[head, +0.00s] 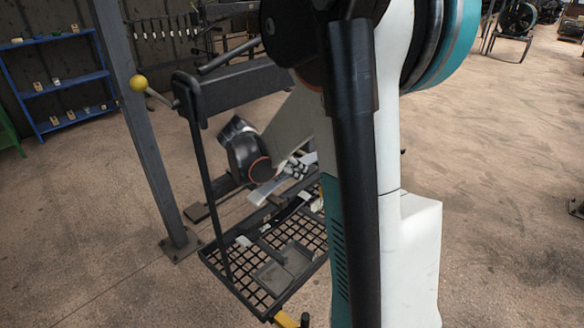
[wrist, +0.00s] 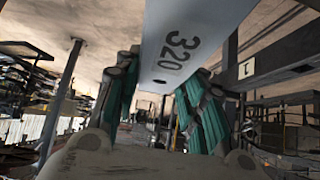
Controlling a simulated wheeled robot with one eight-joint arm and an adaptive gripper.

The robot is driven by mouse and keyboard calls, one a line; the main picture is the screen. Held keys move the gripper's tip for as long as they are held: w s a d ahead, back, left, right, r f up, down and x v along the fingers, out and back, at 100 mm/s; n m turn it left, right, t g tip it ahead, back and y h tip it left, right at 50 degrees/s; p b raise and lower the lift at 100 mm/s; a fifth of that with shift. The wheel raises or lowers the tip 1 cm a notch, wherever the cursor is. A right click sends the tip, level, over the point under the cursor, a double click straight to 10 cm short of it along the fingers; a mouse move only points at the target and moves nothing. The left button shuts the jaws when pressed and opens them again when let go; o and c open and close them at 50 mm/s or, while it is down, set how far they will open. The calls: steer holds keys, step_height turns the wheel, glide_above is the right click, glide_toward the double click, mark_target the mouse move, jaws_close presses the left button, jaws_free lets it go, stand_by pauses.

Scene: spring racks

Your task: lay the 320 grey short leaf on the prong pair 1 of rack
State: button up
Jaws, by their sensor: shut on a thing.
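The 320 grey short leaf (wrist: 205,22) is a flat pale plate with "320" printed on it and a small hole near its end. It fills the top middle of the wrist view. My gripper (wrist: 165,95) is shut on it, with a teal-padded finger at each side. In the head view my gripper (head: 295,170) is low behind my arm, and the pale leaf (head: 264,191) slants down to the left from it. A dark bar with a white tag "1" (wrist: 246,68) is right of the leaf in the wrist view, apart from it. The prongs are not clear.
A black mesh basket (head: 237,268) with grey plates and pale tags lies below my gripper. A blue shelf (head: 65,84) is farther back.

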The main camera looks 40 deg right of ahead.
steer(key=shift+f, duration=0.1)
steer(key=o, duration=1.4)
steer(key=v, duration=1.2)
steer(key=shift+a, duration=0.1)
steer(key=shift+s+a+f+n+b, duration=0.25)
steer(key=shift+f+n+b, duration=0.05)
steer(key=shift+b, duration=0.05)
steer(key=s+a+f+n+t+y+b, duration=0.2)
steer(key=s+a+f+n+y+b, duration=0.1)
steer(key=a, duration=0.4)
steer(key=s+a+f+n+t+y+b, duration=0.2)
steer(key=s+a+f+n+y+b, duration=0.1)
steer(key=s+a+f+n+b, duration=0.2)
steer(key=s+a+f+n+t+y+b, duration=0.2)
steer(key=s+a+f+n+b, duration=0.1)
steer(key=s+a+f+n, duration=0.3)
steer(key=shift+s+a+n+t+y+b, duration=0.15)
steer(key=shift+s+a+n+y+b, duration=0.1)
steer(key=shift+a+n, duration=0.5)
steer(key=shift+s+a+n+t+y+b, duration=0.2)
steer(key=shift+a+n, duration=0.25)
steer(key=shift+a, duration=0.6)
